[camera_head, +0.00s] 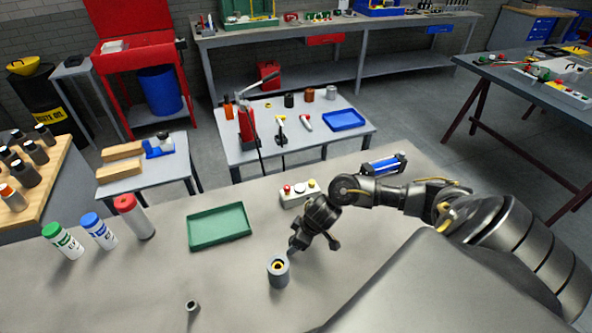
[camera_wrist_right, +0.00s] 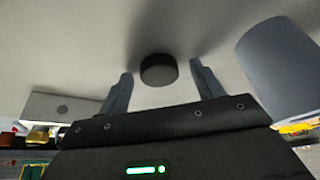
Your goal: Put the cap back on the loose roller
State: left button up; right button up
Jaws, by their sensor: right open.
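A grey cylinder (camera_head: 278,274), which looks like the loose roller, stands upright on the near bench. Its top is open, with a yellow ring inside. In the right wrist view it is a large grey cylinder (camera_wrist_right: 283,75) just outside the right-hand finger. A small dark round piece (camera_wrist_right: 158,70), which looks like the cap, is on the bench surface between my finger tips. My right gripper (camera_head: 314,246) is open around it, with gaps on both sides; I see no contact. In the head view the gripper hides this piece. My left gripper is not in view.
A small hollow cylinder (camera_head: 192,306) stands at the bench front. A button box (camera_head: 299,194) stands just behind my right gripper. The bench between tray and roller is clear.

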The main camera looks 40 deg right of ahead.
jog(key=c, duration=1.1)
jog(key=shift+c, duration=0.2)
jog(key=shift+r, duration=0.55)
notch_tip(320, 180, up, 3)
jog(key=shift+s+f, duration=0.1)
jog(key=s+a+r+p, duration=0.2)
jog(key=s+r+p, duration=0.1)
jog(key=s+r, duration=0.6)
jog(key=s, duration=0.4)
jog(key=shift+s+a, duration=0.25)
jog(key=shift+s, duration=0.05)
